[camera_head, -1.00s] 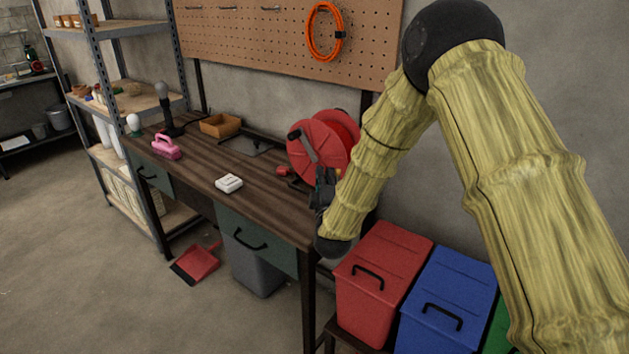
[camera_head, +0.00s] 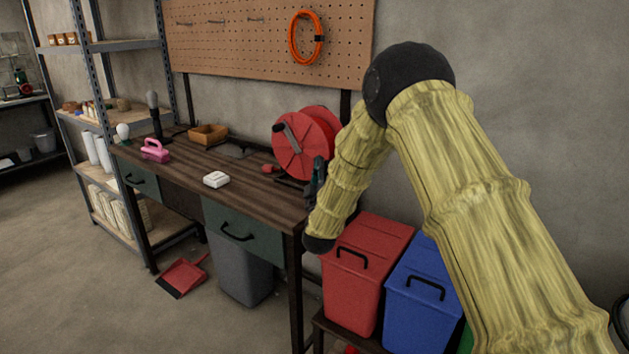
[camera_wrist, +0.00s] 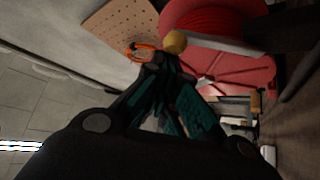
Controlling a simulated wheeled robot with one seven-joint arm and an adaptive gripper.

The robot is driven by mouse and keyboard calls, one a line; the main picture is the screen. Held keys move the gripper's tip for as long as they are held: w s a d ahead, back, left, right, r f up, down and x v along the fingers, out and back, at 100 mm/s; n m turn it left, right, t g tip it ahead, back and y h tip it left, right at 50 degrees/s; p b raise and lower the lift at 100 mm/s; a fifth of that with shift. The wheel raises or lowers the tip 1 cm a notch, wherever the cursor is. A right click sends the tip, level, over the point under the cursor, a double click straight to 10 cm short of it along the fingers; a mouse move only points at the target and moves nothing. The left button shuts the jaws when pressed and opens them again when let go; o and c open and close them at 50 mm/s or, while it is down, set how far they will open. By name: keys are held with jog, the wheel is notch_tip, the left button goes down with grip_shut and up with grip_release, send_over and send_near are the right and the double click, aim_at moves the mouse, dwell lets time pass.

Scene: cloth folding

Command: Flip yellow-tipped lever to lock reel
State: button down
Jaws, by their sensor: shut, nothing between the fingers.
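The red reel (camera_head: 292,150) stands at the right end of the workbench, with a grey bar (camera_head: 288,139) across its face. In the wrist view the reel (camera_wrist: 215,65) fills the upper right. A round yellowish tip (camera_wrist: 174,42) sits at the end of a grey bar (camera_wrist: 225,44) there; I cannot tell for certain whether this is the lock lever or the crank. My gripper (camera_wrist: 163,66) is shut and empty, its fingertips just below the tip in the picture; contact is unclear. In the head view my gripper (camera_head: 315,178) is beside the reel's lower right, partly hidden by my arm.
A pegboard (camera_head: 230,40) with an orange cable (camera_head: 293,40) hangs behind.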

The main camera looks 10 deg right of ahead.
jog(key=shift+a+r+p, duration=0.85)
jog(key=shift+a+r, duration=0.15)
jog(key=shift+r, duration=0.85)
jog(key=w+f+b+v, duration=0.1)
jog(key=v, duration=0.9)
jog(key=shift+a+f+m+b, duration=0.35)
jog(key=shift+a+m, duration=0.05)
